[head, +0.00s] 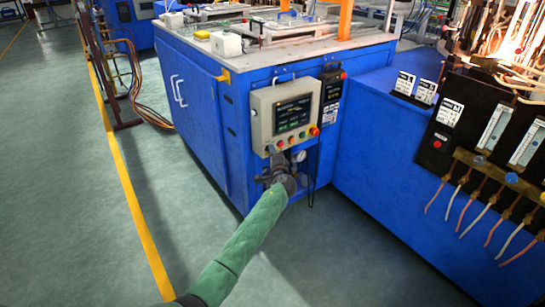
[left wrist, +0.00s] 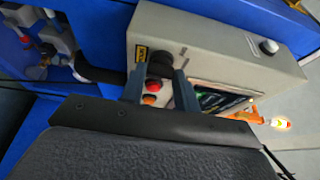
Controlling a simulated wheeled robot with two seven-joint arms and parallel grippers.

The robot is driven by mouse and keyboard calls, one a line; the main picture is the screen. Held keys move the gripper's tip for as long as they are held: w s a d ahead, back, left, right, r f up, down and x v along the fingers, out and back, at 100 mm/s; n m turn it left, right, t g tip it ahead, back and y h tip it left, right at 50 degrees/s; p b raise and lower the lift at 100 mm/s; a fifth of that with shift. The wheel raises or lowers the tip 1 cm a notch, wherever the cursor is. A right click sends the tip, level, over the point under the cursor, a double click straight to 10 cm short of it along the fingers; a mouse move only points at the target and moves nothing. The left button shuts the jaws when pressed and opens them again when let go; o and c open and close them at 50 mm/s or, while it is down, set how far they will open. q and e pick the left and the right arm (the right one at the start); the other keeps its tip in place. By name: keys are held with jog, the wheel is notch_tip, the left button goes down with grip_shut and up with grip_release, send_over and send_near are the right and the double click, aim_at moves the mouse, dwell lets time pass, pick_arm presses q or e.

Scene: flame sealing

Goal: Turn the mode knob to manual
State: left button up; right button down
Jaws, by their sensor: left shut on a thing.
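The control box (head: 257,112) is a pale grey panel with a dark screen on the front of the blue machine. My left arm, in a green sleeve, reaches up to its lower left corner, and the left gripper (head: 272,152) is there. In the left wrist view, the two fingers of the gripper (left wrist: 160,76) stand on either side of a black knob (left wrist: 159,62) and are shut on it. A yellow label (left wrist: 140,52) sits beside the knob. The knob's pointer and setting cannot be made out. My right gripper is not in view.
A red button (left wrist: 153,87) and an orange button (left wrist: 149,100) lie close to the fingers. A pressure gauge (head: 299,156) is just below the box. A dark controller (head: 331,95) hangs at its right.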

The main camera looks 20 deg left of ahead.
pick_arm(q)
jog(key=shift+f, duration=0.2)
jog(key=o, duration=1)
jog(key=shift+r, duration=0.1)
jog(key=v, duration=0.8)
